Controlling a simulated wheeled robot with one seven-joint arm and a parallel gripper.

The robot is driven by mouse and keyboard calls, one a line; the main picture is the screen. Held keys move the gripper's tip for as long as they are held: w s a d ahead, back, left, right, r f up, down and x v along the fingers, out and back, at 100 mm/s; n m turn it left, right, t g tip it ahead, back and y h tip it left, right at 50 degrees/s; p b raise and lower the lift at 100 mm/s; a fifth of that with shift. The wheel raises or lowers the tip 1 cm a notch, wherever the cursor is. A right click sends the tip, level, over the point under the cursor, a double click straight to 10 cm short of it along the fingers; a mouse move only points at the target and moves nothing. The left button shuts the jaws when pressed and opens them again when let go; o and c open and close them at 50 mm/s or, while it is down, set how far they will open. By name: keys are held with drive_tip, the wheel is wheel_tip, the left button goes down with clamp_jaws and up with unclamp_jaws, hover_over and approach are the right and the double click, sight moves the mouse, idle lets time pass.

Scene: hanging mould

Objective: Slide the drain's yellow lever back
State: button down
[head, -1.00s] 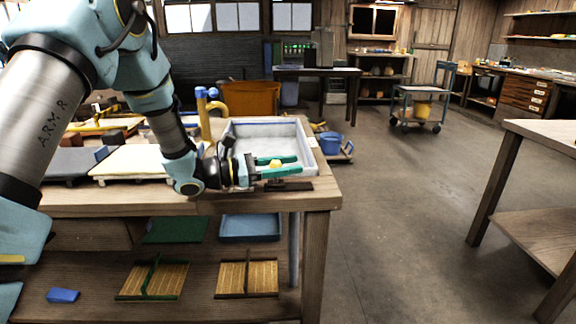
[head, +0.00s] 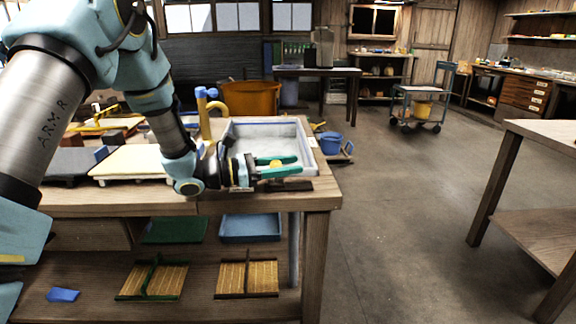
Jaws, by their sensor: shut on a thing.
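My gripper (head: 279,168) is at the front edge of the white basin (head: 308,143) set in the wooden bench. Its two green fingers point right. The yellow lever (head: 276,163) shows as a small yellow knob between the fingers, and my gripper is shut on it. A dark plate (head: 297,186) lies on the bench top just below the fingers. The lever's lower part and its mount are hidden by the fingers.
A cream board (head: 132,162) lies to the left on the bench (head: 170,200). A blue bucket (head: 330,142) stands behind the bench on the right.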

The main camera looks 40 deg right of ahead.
drive_tip(key=x, duration=0.2)
drive_tip(key=b+x, duration=0.1)
drive_tip(key=x, duration=0.1)
drive_tip(key=s+x, duration=0.1)
drive_tip(key=x, duration=0.1)
drive_tip(key=shift+a, duration=0.3)
drive_tip(key=shift+s+d+r, duration=0.1)
drive_tip(key=shift+s+d, duration=0.05)
drive_tip(key=c, duration=0.5)
unclamp_jaws()
drive_tip(key=b+v, duration=0.1)
drive_tip(key=v, duration=0.9)
drive_tip(key=shift+w+a, duration=0.2)
drive_tip(key=shift+a, duration=0.15)
